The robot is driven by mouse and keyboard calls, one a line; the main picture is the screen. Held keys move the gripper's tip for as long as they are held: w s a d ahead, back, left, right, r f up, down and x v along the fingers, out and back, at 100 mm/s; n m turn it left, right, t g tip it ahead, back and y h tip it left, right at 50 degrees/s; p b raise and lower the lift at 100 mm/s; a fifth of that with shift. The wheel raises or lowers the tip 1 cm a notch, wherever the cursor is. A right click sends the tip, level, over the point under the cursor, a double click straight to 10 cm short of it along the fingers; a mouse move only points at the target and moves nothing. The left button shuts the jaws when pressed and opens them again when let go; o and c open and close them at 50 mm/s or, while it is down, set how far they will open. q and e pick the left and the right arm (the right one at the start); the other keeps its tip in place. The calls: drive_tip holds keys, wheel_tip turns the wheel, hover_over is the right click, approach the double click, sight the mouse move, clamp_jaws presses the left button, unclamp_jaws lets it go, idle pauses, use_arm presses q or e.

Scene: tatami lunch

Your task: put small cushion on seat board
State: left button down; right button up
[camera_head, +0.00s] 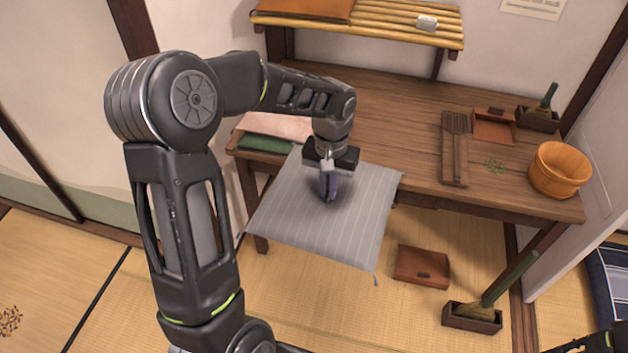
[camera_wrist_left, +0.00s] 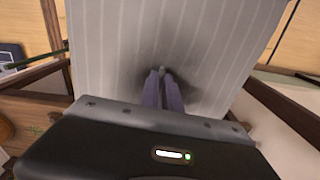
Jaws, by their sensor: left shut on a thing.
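The small cushion (camera_head: 350,225) is a flat grey square with pale stripes and corner tassels. It hangs tilted in front of the wooden table's front edge, above the floor. My left gripper (camera_head: 329,195) is shut on the cushion, pinching it near its upper middle. The cushion (camera_wrist_left: 215,50) fills the middle of the left wrist view, with the left fingertips (camera_wrist_left: 163,85) pressed into it. I cannot make out a seat board with certainty. My right gripper does not show.
The wooden table (camera_head: 400,150) holds a wooden tub (camera_head: 560,168), a slatted tool (camera_head: 454,150) and a green folded cloth (camera_head: 265,144). A brown box (camera_head: 421,266) and a brush in a tray (camera_head: 472,317) are on the tatami. A dark blue striped item (camera_head: 612,270) lies at right.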

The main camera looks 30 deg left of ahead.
sight(346, 202)
use_arm(q)
drive_tip(key=shift+m, duration=0.5)
drive_tip(key=d+f, duration=0.1)
drive_tip(key=f, duration=0.1)
drive_tip(key=w+d+f, duration=0.1)
drive_tip(key=f, duration=0.1)
drive_tip(key=d+f+b, duration=0.1)
drive_tip(key=f, duration=0.1)
drive_tip(key=shift+w+d+f, duration=0.2)
drive_tip(key=shift+w+d, duration=0.1)
drive_tip(key=shift+d, duration=0.1)
drive_tip(key=d+f+m+b, duration=0.1)
drive_tip(key=d+f, duration=0.5)
drive_tip(key=f, duration=0.2)
drive_tip(key=shift+d+f+m, duration=0.2)
drive_tip(key=shift+m, duration=0.2)
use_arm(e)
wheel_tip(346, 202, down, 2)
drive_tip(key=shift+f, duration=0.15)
use_arm(q)
drive_tip(key=shift+s, duration=0.1)
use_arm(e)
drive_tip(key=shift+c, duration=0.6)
